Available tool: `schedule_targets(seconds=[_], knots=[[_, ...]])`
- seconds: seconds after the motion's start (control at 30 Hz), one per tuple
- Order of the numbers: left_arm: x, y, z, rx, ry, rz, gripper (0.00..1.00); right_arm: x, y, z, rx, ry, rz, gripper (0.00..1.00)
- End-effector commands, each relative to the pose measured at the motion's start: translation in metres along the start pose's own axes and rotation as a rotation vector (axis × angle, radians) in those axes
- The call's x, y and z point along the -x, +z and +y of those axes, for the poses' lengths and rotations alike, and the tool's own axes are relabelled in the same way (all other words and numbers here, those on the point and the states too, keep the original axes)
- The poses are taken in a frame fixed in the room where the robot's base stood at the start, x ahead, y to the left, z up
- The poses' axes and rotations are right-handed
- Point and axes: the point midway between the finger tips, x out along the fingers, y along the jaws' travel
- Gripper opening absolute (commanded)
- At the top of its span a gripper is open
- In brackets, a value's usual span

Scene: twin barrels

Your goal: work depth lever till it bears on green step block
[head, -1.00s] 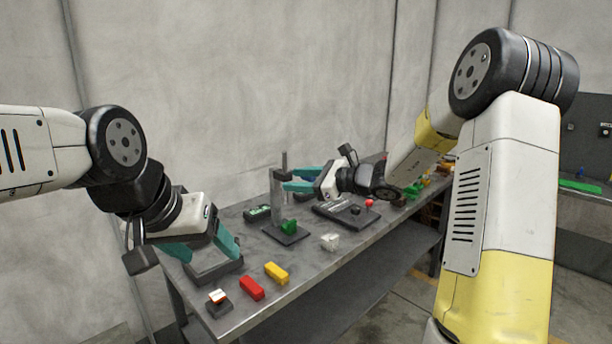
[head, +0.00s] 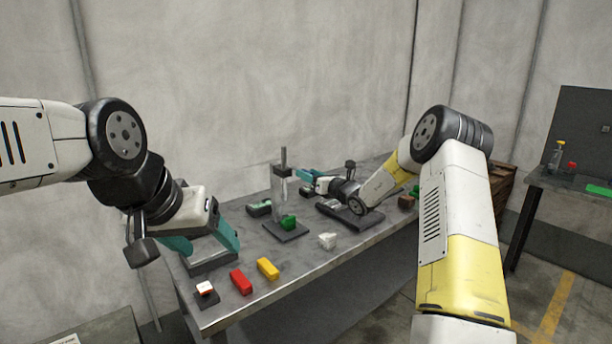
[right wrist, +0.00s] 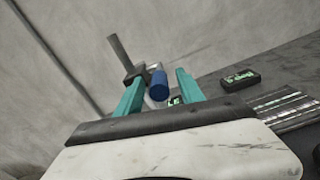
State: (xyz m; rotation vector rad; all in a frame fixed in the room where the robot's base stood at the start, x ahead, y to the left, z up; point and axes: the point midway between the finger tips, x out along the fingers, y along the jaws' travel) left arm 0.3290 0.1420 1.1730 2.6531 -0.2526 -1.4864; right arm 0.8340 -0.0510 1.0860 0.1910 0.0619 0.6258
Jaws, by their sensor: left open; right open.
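A grey stand with an upright post (head: 278,186) stands on the bench on a dark base. A green step block (head: 289,221) sits on that base. In the right wrist view, a blue cylindrical grip (right wrist: 158,84), apparently the depth lever's handle, shows between my right fingers beside the post (right wrist: 121,52); contact cannot be told. A bit of green (right wrist: 175,101) shows behind it. My right gripper (head: 305,176) is open, just right of the post. My left gripper (head: 205,240) is open above a grey tray (head: 208,264), at the bench's near left.
Red (head: 240,281) and yellow (head: 267,268) blocks, a red-and-white piece on a dark base (head: 206,292) and a white lump (head: 327,241) lie along the front of the bench. A dark case with green top (right wrist: 240,80) lies behind the stand. A wall rises behind the bench.

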Motion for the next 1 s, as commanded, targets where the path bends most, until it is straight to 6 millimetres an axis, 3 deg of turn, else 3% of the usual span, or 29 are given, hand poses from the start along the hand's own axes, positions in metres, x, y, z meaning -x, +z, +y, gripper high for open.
schedule_targets(seconds=[0.3, 0.53, 0.57, 1.0], knots=[[0.0, 0.0, 0.0, 0.0, 0.0, 0.0, 0.67, -0.0046, 0.0004, 0.0002, 0.001, 0.0, 0.0, 0.45], [0.0, 0.0, 0.0, 0.0, 0.0, 0.0, 0.67, -0.0043, 0.0004, 0.0002, 0.001, 0.0, 0.0, 0.02], [0.0, 0.0, 0.0, 0.0, 0.0, 0.0, 0.67, -0.0043, 0.0003, 0.0002, 0.001, 0.0, 0.0, 0.0], [0.0, 0.0, 0.0, 0.0, 0.0, 0.0, 0.67, -0.0041, 0.0002, 0.0001, 0.001, 0.0, 0.001, 0.0]])
